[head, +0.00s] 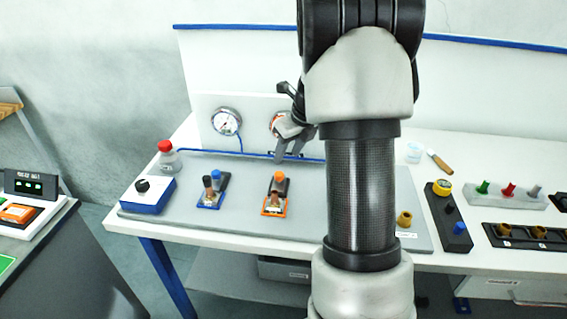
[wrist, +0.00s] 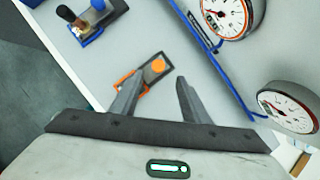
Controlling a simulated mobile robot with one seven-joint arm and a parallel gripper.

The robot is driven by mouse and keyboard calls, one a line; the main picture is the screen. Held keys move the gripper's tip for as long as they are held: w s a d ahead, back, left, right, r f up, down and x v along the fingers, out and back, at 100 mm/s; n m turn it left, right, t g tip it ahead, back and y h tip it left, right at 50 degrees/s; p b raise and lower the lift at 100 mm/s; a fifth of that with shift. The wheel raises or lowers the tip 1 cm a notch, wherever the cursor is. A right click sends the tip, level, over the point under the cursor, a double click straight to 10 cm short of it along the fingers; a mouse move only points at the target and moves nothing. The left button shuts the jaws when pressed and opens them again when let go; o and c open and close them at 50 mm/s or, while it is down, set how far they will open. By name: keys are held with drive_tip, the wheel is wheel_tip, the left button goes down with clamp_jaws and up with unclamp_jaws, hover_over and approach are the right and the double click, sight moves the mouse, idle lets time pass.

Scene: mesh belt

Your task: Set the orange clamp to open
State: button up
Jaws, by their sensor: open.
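The orange clamp (head: 276,194) stands on the grey panel on the bench, left of my arm in the head view. It has an orange base, a grey-brown body and an orange knob on top. In the wrist view the orange clamp (wrist: 158,66) lies beyond my fingers, partly hidden by the left finger. My gripper (head: 292,152) is above and behind the clamp, apart from it. In the wrist view my gripper (wrist: 158,84) is open with nothing between its fingers. I cannot tell the clamp's lever position for sure.
A blue clamp (head: 210,190) stands left of the orange one. Gauges (head: 227,121) and a blue pipe stand behind. The panel around the orange clamp is clear.

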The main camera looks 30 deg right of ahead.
drive_tip(key=v, duration=0.7)
drive_tip(key=shift+r, duration=0.4)
drive_tip(key=shift+s+d, duration=0.1)
